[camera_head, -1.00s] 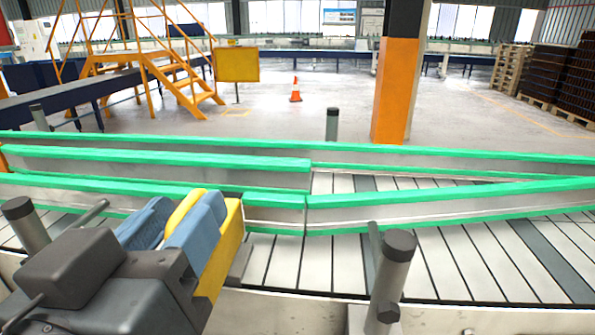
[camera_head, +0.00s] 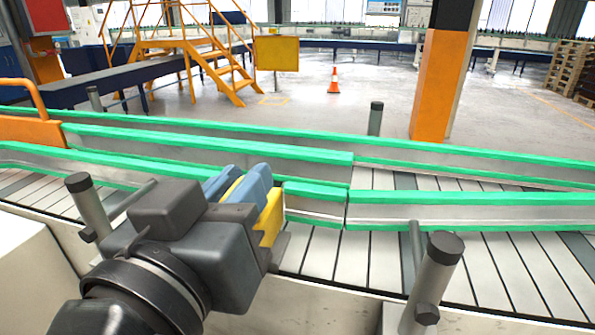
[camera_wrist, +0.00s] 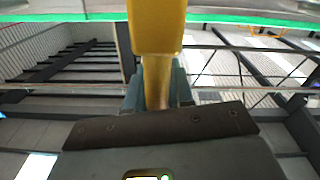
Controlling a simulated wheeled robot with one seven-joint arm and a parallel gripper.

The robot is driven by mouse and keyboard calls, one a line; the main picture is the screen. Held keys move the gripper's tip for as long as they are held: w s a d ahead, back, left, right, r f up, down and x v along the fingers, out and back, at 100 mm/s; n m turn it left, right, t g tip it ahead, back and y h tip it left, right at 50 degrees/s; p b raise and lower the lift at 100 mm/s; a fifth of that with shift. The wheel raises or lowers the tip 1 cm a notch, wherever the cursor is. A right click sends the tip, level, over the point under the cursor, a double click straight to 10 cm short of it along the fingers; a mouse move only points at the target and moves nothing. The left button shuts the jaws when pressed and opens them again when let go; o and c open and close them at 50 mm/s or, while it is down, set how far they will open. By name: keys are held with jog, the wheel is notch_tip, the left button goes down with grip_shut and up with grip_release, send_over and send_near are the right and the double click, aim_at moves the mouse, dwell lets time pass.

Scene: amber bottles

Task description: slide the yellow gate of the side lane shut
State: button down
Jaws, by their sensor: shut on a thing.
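The yellow gate (camera_head: 271,217) stands across the side lane, at the cut left end of the near green-topped rail (camera_head: 420,198). Only part of it shows in the head view, behind my gripper. My gripper (camera_head: 240,184) has blue fingers, one on each side of a yellow part of the gate, and is shut on it. In the wrist view the yellow gate (camera_wrist: 156,28) fills the top middle, with its narrower part between the fingers (camera_wrist: 157,85). The gate's far end is hidden by my gripper and the rail.
Dark-capped posts stand left (camera_head: 88,205) and right (camera_head: 430,280) of my arm. A longer green-topped rail (camera_head: 210,142) runs behind the gripper. Slatted conveyor (camera_head: 330,255) lies in front of the near rail. An orange panel (camera_head: 30,131) stands at far left.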

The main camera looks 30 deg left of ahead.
aim_at(271, 194)
jog(key=shift+w+d, duration=0.1)
jog(key=shift+d, duration=0.05)
jog(key=x, duration=0.6)
jog(key=shift+w+r, duration=0.1)
jog(key=shift+w, duration=0.2)
jog(key=c, duration=1.1)
grip_release()
